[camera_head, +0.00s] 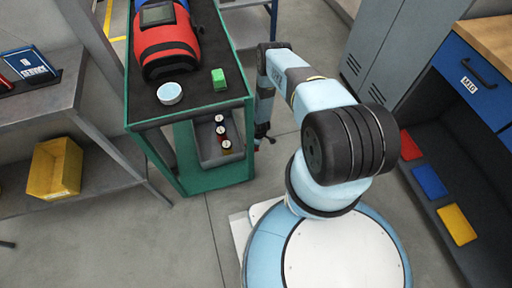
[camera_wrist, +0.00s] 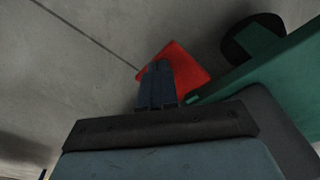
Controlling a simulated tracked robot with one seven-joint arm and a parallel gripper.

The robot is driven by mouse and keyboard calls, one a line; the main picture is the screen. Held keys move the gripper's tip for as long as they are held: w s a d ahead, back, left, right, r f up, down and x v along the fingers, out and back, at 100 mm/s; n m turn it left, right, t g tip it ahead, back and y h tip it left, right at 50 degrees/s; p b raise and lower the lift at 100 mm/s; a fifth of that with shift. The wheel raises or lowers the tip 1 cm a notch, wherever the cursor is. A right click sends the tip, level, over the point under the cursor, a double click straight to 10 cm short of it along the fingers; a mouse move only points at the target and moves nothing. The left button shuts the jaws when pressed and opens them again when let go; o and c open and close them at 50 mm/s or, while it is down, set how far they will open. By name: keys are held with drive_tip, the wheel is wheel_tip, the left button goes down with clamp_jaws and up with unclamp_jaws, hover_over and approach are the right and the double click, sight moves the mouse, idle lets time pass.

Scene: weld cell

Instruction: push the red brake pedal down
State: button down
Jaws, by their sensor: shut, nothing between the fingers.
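The red brake pedal (camera_wrist: 183,63) shows in the wrist view as a flat red plate low beside the green cart (camera_wrist: 292,62), near the dark caster wheel (camera_wrist: 250,38). My gripper (camera_wrist: 160,66) is shut and empty, and its dark fingertips overlap the pedal in this view, hiding part of it. I cannot tell whether the fingertips touch the pedal. In the head view my gripper (camera_head: 262,132) reaches down beside the lower right side of the green cart (camera_head: 185,125). The pedal is mostly hidden there behind my arm and gripper.
A grey shelf with a yellow bin (camera_head: 55,168) stands left. Grey floor is open in front.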

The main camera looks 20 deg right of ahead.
drive_tip(key=shift+f, duration=0.1)
wheel_tip(320, 180, down, 2)
drive_tip(key=shift+s+f, duration=0.1)
drive_tip(key=shift+s+d+r, duration=0.35)
drive_tip(key=shift+s+d, duration=0.05)
drive_tip(key=shift+d, duration=0.2)
drive_tip(key=shift+s+d+r, duration=0.3)
drive_tip(key=shift+s+d, duration=0.1)
drive_tip(key=shift+d, duration=0.2)
wheel_tip(320, 180, up, 14)
drive_tip(key=d, duration=0.1)
drive_tip(key=shift+s+f, duration=0.15)
drive_tip(key=shift+s, duration=0.25)
idle(0.5)
